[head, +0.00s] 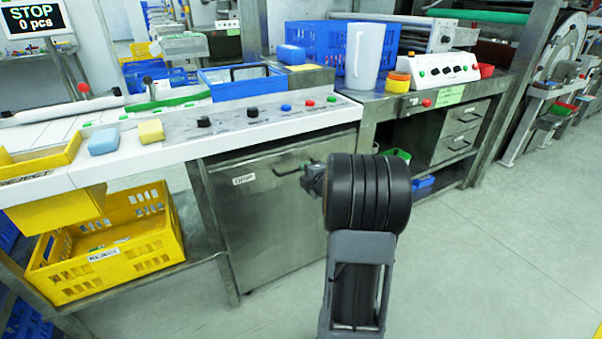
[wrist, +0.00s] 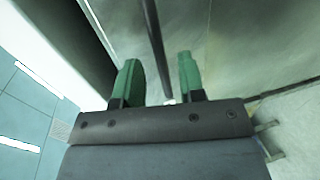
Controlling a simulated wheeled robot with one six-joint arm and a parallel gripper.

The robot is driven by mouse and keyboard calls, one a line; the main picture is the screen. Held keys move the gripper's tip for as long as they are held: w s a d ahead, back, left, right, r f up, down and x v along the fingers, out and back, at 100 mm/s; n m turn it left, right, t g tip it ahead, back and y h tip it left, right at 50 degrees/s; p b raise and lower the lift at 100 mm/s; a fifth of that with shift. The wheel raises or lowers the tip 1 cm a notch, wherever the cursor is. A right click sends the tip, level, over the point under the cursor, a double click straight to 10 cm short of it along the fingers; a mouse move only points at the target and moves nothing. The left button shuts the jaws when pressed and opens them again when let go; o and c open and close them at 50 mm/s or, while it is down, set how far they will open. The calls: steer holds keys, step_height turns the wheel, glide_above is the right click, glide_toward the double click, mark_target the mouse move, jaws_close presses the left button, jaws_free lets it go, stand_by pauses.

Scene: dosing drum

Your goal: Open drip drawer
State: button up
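The drip drawer seems to be the steel front (head: 265,225) under the white control counter, with a small white label (head: 243,179) too small to read. It looks shut. Its dark bar handle (head: 287,171) is near the top; my arm hides the front's right part. My gripper (head: 308,178) is at the right end of this handle, partly hidden by my wrist. In the wrist view, the green fingers of my gripper (wrist: 160,80) are apart. The dark handle bar (wrist: 154,35) runs between them, with gaps visible on both sides.
A yellow crate (head: 108,270) stands on a low shelf left of the steel front. The counter (head: 180,148) above carries knobs and two sponges. A steel bench (head: 440,100) with drawers stands at right. The grey floor (head: 510,250) at right is clear.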

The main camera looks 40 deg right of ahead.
steer(key=shift+x, duration=1.75)
jaws_close()
